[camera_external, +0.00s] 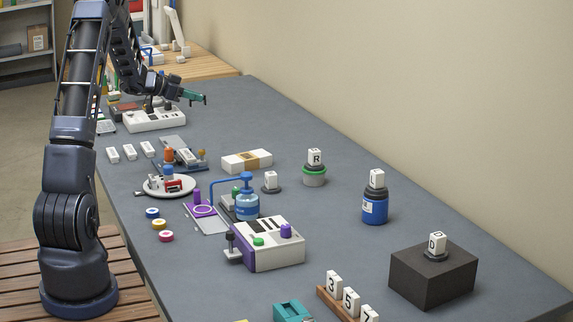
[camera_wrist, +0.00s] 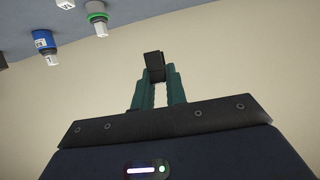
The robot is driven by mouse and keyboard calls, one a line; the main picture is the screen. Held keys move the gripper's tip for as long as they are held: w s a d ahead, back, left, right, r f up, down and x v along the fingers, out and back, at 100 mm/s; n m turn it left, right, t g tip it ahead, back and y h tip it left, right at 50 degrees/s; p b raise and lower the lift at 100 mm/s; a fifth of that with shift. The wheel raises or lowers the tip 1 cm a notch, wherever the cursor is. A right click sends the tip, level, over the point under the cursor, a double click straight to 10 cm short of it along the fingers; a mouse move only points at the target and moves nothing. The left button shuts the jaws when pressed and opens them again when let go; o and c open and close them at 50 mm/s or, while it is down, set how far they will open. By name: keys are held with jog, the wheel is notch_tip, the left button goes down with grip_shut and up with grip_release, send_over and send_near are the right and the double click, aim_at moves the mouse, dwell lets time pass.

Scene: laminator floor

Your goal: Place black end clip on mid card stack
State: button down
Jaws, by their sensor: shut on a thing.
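My gripper (camera_external: 195,98) is high over the far part of the grey table in the external view, its teal fingers pointing right. In the wrist view my gripper (camera_wrist: 159,85) is shut on the black end clip (camera_wrist: 154,66), a small dark block at the fingertips. In the external view the clip is too small to tell apart from the fingers. Three small white blocks, which look like card stacks, lie in a row at the table's left edge; the middle one (camera_external: 130,152) is apart from my gripper, nearer the camera.
A white device (camera_external: 154,119) stands below the gripper. A white plate (camera_external: 153,190) holding small parts, a banded white box (camera_external: 240,163) and a blue pump bottle (camera_external: 246,204) stand nearer. A blue jar (camera_external: 375,208) and dark box (camera_external: 420,285) are at right.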

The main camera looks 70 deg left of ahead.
jog(key=r, duration=0.1)
send_over(243, 157)
notch_tip(243, 157, down, 20)
jog(key=shift+a+r, duration=0.1)
jog(key=shift+r, duration=0.15)
jog(key=shift+f, duration=0.15)
jog(key=c, duration=1.4)
grip_release()
jog(key=shift+c, duration=0.2)
